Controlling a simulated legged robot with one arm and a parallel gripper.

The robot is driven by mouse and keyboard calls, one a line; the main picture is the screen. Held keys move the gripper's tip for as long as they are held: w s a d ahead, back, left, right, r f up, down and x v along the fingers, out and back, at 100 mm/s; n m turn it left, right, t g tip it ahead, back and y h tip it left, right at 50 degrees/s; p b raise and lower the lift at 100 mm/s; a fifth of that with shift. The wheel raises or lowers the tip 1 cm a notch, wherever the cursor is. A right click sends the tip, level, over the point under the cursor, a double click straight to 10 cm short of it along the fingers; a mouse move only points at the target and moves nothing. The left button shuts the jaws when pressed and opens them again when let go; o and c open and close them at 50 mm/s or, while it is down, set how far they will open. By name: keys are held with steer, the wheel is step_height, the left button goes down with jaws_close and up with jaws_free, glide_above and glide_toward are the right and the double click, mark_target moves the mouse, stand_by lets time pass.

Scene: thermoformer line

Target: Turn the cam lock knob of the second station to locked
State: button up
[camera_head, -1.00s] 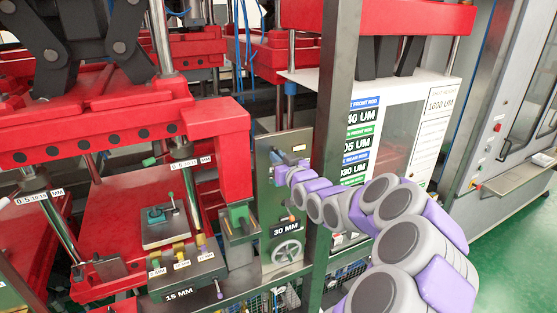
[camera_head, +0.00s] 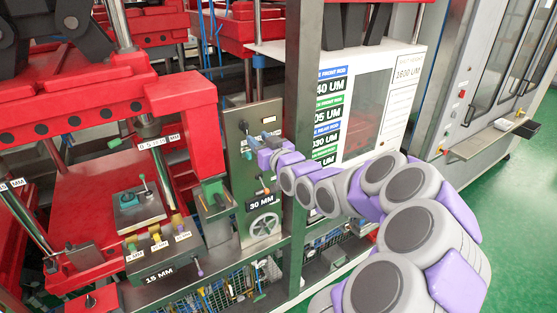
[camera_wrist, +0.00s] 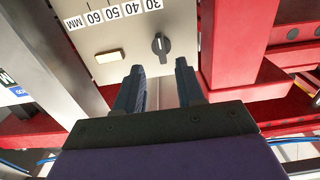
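A dark knob (camera_wrist: 161,45) with a pale pointer line is on a light metal panel in the wrist view. The pointer stands roughly along the picture's vertical; no lock marking is readable beside it. The panel is the upright plate (camera_head: 236,150) at the second station in the head view. My gripper (camera_wrist: 160,72) is open and empty, with its two dark fingers spread just below the knob in the picture. The fingers look apart from the knob; the exact gap cannot be told. In the head view my gripper (camera_head: 262,142) is at the panel's upper part.
A scale strip (camera_wrist: 115,13) and a pale rectangular button (camera_wrist: 110,56) are on the panel. A handwheel (camera_head: 264,226) and an orange-tipped lever (camera_head: 262,188) sit lower. A red press arm (camera_head: 190,120) stands left, a grey post (camera_head: 300,130) right. Green floor (camera_head: 510,210) is clear at right.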

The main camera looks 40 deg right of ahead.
steer(key=b+v, duration=0.2)
steer(key=v, duration=0.8)
steer(key=shift+s, duration=0.35)
steer(key=shift+f, duration=0.1)
steer(key=s+a+f+n+g+y+b, duration=0.25)
steer(key=a+f+g+b, duration=0.6)
steer(key=a+f, duration=0.95)
steer(key=s+a+f+g+b, duration=0.2)
steer(key=s+a+f+g, duration=0.1)
steer(key=s, duration=0.4)
steer(key=s+a+f+g+y+b, duration=0.1)
steer(key=s+a+f+g+b, duration=0.1)
steer(key=s+a, duration=0.4)
steer(key=s+a+f+g+y+b, duration=0.1)
steer(key=s+a+f+g+b, duration=0.1)
steer(key=s+a+f+g, duration=0.3)
steer(key=s, duration=0.4)
steer(key=shift+s+a+g, duration=0.25)
steer(key=shift+s+g, duration=0.05)
steer(key=shift+g, duration=0.05)
